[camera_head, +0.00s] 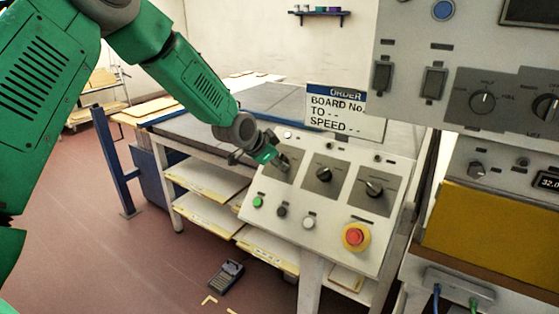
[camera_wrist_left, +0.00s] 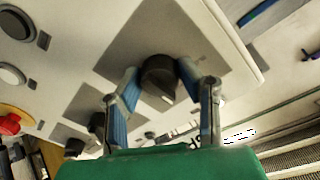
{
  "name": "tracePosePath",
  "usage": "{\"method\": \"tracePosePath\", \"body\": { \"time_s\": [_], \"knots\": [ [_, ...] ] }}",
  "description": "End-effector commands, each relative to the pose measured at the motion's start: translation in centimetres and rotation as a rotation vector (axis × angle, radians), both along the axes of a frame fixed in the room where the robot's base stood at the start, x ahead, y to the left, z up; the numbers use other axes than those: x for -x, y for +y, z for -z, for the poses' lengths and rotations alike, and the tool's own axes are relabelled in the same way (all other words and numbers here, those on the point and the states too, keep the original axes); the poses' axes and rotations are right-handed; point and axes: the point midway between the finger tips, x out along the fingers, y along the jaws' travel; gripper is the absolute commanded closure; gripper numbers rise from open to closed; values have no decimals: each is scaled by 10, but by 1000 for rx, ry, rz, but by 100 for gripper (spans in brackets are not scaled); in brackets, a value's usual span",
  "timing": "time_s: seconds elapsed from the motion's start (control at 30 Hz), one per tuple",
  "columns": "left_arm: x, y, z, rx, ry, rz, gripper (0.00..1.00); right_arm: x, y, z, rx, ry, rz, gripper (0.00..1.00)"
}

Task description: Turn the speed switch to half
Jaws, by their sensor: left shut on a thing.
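My left gripper (camera_head: 277,158) is at the leftmost of three black rotary knobs on a sloped, light-grey control panel (camera_head: 330,240). In the left wrist view its two blue-padded fingers (camera_wrist_left: 158,74) are shut on this dark knob (camera_wrist_left: 159,80), one on each side. A pale mark shows on the knob. In the head view the knob is mostly hidden by the gripper. The label on its grey plate is too small to read, so I cannot tell its setting. The middle knob (camera_head: 323,174) and right knob (camera_head: 374,188) are free. My right gripper is not in view.
The panel's lower row has a green button (camera_head: 258,202), a black one, a white one and a red emergency button (camera_head: 355,237). An order board (camera_head: 345,112) stands behind it. A taller panel (camera_head: 450,90) with more knobs rises at right. A pedal (camera_head: 226,274) lies on the floor.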

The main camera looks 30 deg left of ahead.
Motion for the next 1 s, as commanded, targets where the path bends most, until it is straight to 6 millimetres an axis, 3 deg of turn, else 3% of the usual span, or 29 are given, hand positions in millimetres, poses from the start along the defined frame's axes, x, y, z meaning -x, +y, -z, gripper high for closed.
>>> {"method": "tracePosePath", "body": {
  "time_s": [0.43, 0.47, 0.5, 0.53, 0.83, 1.0],
  "knots": [
    [0, 1, 0, 7, 0, -9, 97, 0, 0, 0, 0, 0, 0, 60],
    [0, 1, 0, 7, 0, -9, 64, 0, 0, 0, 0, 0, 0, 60],
    [0, 1, 0, 7, 0, -9, 50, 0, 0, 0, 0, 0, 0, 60],
    [0, 1, 0, 7, 0, -9, 48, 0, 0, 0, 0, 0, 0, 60],
    [0, 0, -1, 7, -1, -8, 48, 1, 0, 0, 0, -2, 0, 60],
    [11, 2, -13, 6, -2, -8, 48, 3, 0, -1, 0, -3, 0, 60]
  ]
}}
